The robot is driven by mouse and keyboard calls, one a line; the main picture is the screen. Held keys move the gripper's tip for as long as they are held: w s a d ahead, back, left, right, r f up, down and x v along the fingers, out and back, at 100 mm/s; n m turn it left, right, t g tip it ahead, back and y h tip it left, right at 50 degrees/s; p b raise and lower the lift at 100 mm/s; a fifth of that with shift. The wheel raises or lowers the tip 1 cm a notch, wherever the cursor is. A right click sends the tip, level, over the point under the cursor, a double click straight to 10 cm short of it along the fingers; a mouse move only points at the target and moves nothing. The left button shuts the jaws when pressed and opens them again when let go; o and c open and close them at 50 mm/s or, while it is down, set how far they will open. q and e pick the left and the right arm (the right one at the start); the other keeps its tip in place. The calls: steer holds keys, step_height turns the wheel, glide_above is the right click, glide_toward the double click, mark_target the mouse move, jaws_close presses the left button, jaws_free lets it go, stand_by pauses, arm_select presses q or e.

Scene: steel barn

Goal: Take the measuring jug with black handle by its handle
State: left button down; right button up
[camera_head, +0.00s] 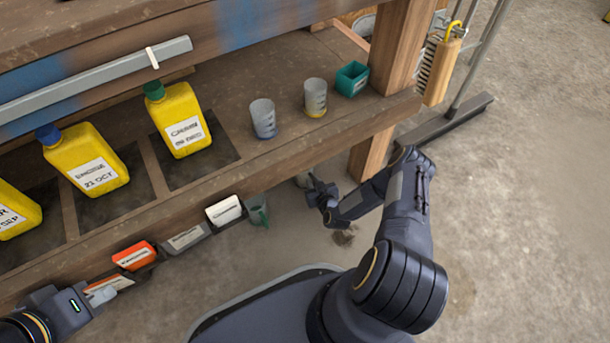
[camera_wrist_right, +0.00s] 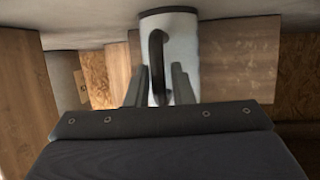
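The measuring jug with black handle shows in the right wrist view as a pale cylinder (camera_wrist_right: 184,45) with a black band at its upper end and a black handle (camera_wrist_right: 156,50) facing me. My right gripper (camera_wrist_right: 160,78) is open. Its two fingers point at the jug, and the handle's lower end appears between them; I cannot tell if they touch. In the head view my right gripper (camera_head: 318,190) is low, below the shelf edge, with a small pale part of what seems the jug (camera_head: 303,181) beyond it. My left gripper (camera_head: 100,297) is at the lower left, its fingers unclear.
The shelf (camera_head: 225,105) holds yellow bottles (camera_head: 181,120), a blue-based cup (camera_head: 263,118), a yellow-based cup (camera_head: 315,97) and a teal bin (camera_head: 351,79). A green jug (camera_head: 257,210) and labelled bins (camera_head: 225,211) sit below its edge. A wooden post (camera_head: 372,152) stands beside my right arm.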

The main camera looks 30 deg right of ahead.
jaws_close()
